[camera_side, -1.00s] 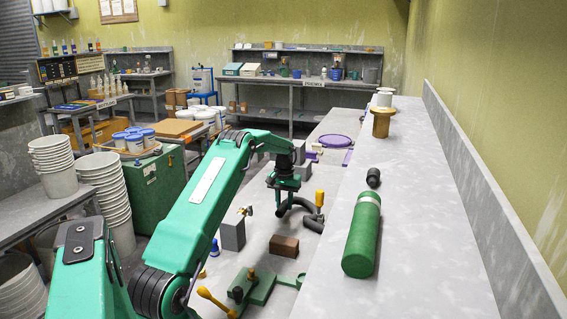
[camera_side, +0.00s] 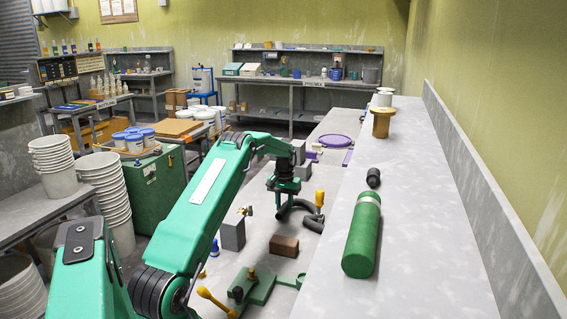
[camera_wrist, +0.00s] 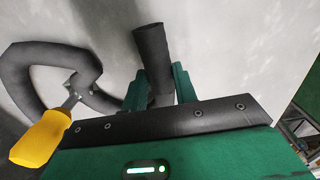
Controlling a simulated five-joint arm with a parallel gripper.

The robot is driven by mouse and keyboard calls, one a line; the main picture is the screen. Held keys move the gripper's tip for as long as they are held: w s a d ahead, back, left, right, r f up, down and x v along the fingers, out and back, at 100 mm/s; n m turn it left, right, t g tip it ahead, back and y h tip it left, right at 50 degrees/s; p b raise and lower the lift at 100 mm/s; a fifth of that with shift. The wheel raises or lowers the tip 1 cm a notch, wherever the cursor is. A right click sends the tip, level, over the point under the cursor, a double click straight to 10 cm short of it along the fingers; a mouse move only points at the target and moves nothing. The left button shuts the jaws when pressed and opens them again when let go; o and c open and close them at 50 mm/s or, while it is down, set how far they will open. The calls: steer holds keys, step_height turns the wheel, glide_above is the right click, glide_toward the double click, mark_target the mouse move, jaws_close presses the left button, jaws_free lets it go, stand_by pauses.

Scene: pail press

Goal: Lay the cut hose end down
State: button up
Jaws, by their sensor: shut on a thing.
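The dark grey hose (camera_side: 299,207) lies curved on the grey work surface, beneath and to the right of my gripper (camera_side: 283,199) in the side view. In the wrist view my gripper (camera_wrist: 160,92) is shut on the hose, with the green fingers on either side of it. A short length with the cut end (camera_wrist: 151,42) sticks out beyond the fingers. The rest of the hose (camera_wrist: 40,62) bends in a loop to the left. Whether the held end touches the surface I cannot tell.
A brown block (camera_side: 284,245), a grey block (camera_side: 232,232) and a green clamp (camera_side: 258,284) are nearby. A green cylinder (camera_side: 362,236) lies on the raised bench.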

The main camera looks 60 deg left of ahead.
steer(key=shift+f, duration=0.5)
steer(key=o, duration=1.2)
steer(key=shift+c, duration=0.2)
steer(key=shift+r, duration=3.9)
